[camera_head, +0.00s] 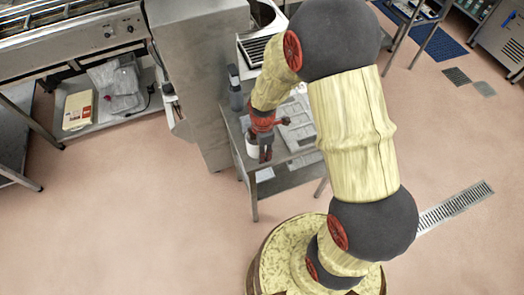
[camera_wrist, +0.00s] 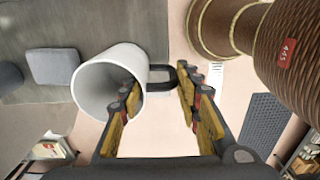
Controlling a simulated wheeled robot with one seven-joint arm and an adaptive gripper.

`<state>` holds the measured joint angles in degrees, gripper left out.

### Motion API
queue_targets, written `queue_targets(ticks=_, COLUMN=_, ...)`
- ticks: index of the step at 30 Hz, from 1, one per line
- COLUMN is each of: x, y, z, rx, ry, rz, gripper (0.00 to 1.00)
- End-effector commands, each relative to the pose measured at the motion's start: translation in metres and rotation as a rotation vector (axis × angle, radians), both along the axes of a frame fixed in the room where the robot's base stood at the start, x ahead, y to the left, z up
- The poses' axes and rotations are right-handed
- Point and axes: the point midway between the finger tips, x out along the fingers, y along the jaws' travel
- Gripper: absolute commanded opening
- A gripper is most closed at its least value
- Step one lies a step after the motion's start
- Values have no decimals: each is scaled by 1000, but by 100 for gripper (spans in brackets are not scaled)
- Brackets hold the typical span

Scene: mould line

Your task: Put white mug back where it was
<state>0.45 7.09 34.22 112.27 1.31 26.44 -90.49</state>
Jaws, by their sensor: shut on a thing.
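The exact grip is partly hidden. In the head view the mug (camera_head: 252,147) shows as a small white shape beside my gripper (camera_head: 264,152), at the front left of a grey table (camera_head: 287,158). I cannot tell whether it touches the table.
A light grey panelled tray (camera_head: 300,127) lies on the table, and a dark bottle-like item (camera_head: 235,90) stands at its back left. A tall steel cabinet (camera_head: 200,75) borders the table on the left. The floor (camera_head: 130,215) at front left is clear.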

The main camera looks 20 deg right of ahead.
Motion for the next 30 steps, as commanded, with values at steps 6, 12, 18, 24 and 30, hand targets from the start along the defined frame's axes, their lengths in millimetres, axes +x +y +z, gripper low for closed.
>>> queue_targets(ticks=6, x=2, y=0, z=-1, rx=0, ry=-4, rz=0, gripper=0)
queue_targets(ticks=12, x=1, y=0, z=-6, rx=0, ry=-4, rz=0, gripper=0)
queue_targets(ticks=18, x=1, y=0, z=-5, rx=0, ry=-2, rz=0, gripper=45)
queue_targets(ticks=24, x=1, y=0, z=-5, rx=0, ry=-2, rz=0, gripper=52)
queue_targets(ticks=30, x=1, y=0, z=-4, rx=0, ry=-2, rz=0, gripper=52)
